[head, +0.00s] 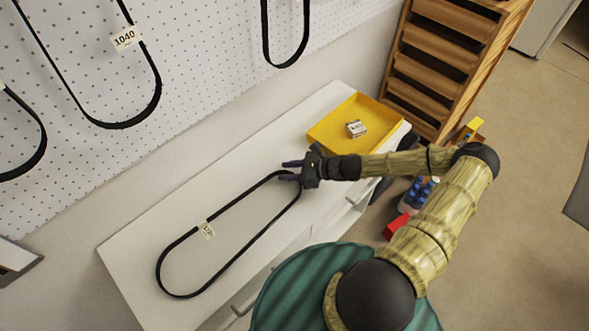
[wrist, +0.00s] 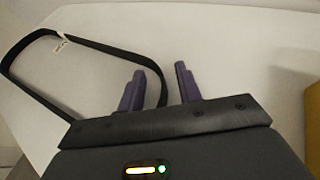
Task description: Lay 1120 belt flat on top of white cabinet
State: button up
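The black belt loop (head: 242,192) lies flat on the top of the white cabinet (head: 130,246), stretched out as a long oval. A small pale tag (head: 208,230) is on its left side; its number is too small to read surely. My gripper (head: 286,171) is at the belt's far right end, just above the cabinet top. In the wrist view, my gripper (wrist: 160,68) has its two purple fingers apart. The near end of the belt (wrist: 112,58) curves between the fingers, closer to the left one, and its lowest part is hidden by the gripper body.
A yellow tray (head: 375,113) with a small box (head: 356,128) sits on the cabinet's right end, close to my gripper. Other belts, one tagged 1040 (head: 125,39), hang on the white pegboard (head: 205,75). A wooden rack (head: 436,66) stands at the back right.

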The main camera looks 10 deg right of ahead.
jog(key=b+v, duration=0.3)
jog(key=v, duration=1.4)
jog(key=shift+s+d, duration=0.15)
jog(key=shift+d, duration=0.05)
jog(key=shift+s+a+n+g, duration=0.2)
jog(key=shift+a+n+g, duration=0.2)
jog(key=shift+a, duration=0.05)
jog(key=a+n+g, duration=0.1)
jog(key=s+a+n+g+h, duration=0.1)
jog(key=n, duration=0.1)
jog(key=s+a+n+g+h, duration=0.1)
jog(key=shift+s+a+f, duration=0.2)
jog(key=shift+s, duration=0.05)
jog(key=s+a+r+n+h, duration=0.3)
jog(key=r+n+h, duration=0.2)
jog(key=r+n, duration=0.2)
jog(key=s+a+r+n+h, duration=0.3)
jog(key=r+n+h, duration=0.2)
jog(key=r+n, duration=0.3)
jog(key=n, duration=0.3)
jog(key=shift+s+a+n+t, duration=0.15)
jog(key=shift+a+n+t, duration=0.1)
jog(key=shift+n+t, duration=0.05)
dwell(0.7)
